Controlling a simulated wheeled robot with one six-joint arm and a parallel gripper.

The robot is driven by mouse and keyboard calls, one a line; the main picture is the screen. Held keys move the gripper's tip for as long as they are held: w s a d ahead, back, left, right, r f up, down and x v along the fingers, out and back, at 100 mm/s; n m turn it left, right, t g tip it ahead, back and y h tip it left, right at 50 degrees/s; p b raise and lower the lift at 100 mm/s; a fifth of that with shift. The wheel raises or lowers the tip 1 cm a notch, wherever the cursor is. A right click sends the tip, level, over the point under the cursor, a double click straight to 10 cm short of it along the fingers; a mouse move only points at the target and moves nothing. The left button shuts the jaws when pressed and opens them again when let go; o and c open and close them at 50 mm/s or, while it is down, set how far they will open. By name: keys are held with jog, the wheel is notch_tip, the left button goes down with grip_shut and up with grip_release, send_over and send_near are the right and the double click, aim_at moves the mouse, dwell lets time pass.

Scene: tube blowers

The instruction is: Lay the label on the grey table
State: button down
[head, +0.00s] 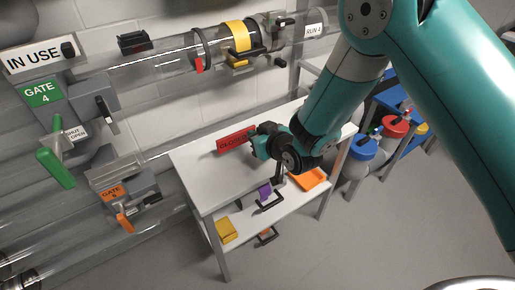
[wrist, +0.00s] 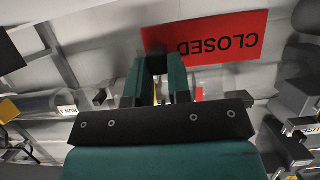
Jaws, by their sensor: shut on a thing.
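A red label (head: 233,140) reading CLOSED is at the fingers of my gripper (head: 257,145), above the grey table (head: 203,188) with the light top. In the wrist view the label (wrist: 222,36) shows upside down beyond the fingertips, its face towards the camera. My gripper (wrist: 157,82) is shut on the label near one end, by a dark part. In the head view the label stands on edge rather than flat. I cannot tell whether its lower edge touches the table.
Clear tubes with a yellow band (head: 237,37) run along the wall behind the table. A white IN USE label (head: 40,57) and the green gate 4 lever (head: 55,167) are at left. The lower shelf holds an orange tray (head: 308,180) and a yellow box (head: 227,230). The table's front left top is clear.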

jog(key=shift+f, duration=2.25)
jog(key=shift+b, duration=0.3)
jog(key=shift+f, duration=0.2)
jog(key=c, duration=1.1)
grip_release()
jog(key=shift+r, duration=0.1)
jog(key=shift+o, duration=0.2)
jog(key=shift+r, duration=0.1)
